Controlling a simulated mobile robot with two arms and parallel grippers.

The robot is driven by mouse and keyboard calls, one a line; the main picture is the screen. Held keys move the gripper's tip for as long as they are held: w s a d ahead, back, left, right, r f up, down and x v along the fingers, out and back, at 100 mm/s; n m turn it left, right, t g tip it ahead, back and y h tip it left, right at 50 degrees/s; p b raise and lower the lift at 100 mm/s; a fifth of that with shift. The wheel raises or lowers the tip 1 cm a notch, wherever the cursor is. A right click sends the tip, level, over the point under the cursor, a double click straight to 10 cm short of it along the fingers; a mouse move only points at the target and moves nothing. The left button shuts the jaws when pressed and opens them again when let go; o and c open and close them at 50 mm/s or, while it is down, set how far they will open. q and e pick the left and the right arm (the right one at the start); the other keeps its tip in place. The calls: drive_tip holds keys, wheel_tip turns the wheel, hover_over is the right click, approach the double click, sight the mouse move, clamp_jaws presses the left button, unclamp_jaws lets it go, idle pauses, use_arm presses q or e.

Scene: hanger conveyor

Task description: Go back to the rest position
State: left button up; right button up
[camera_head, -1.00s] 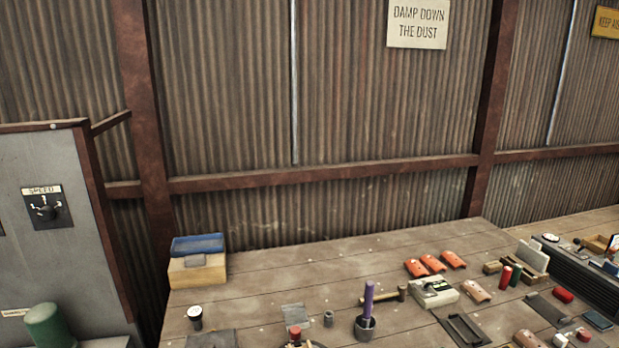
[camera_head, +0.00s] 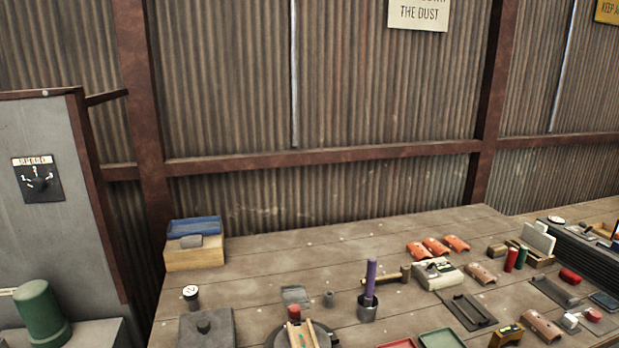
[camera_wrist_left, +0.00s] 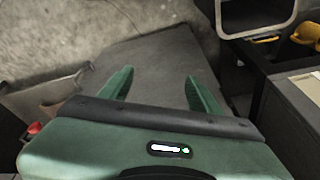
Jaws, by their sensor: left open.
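My left gripper (camera_wrist_left: 158,88) shows in the left wrist view. Its two green fingers stand well apart with nothing between them. A flat grey surface lies beyond the fingers. Neither of my grippers shows in the head view.
In the head view a wooden workbench (camera_head: 290,245) carries a box with a blue top (camera_head: 194,245), a purple-handled tool in a cup (camera_head: 369,290) and several orange curved pieces (camera_head: 436,246). A grey cabinet with a speed dial (camera_head: 38,178) stands at the left. A corrugated wall (camera_head: 320,90) closes the back.

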use_arm(q)
drive_tip(key=s+a+f+b, duration=0.1)
drive_tip(key=s+f+b, duration=0.2)
drive_tip(key=f, duration=0.7)
drive_tip(key=s+f+b, duration=0.3)
drive_tip(key=s+f, duration=0.1)
drive_tip(key=f, duration=0.7)
drive_tip(key=s+a+f+g+b, duration=0.1)
drive_tip(key=s+f+b, duration=0.3)
drive_tip(key=s+f, duration=0.8)
drive_tip(key=shift+a+f+g+b, duration=0.3)
drive_tip(key=shift+a+f+b, duration=0.1)
drive_tip(key=shift+a+f, duration=0.3)
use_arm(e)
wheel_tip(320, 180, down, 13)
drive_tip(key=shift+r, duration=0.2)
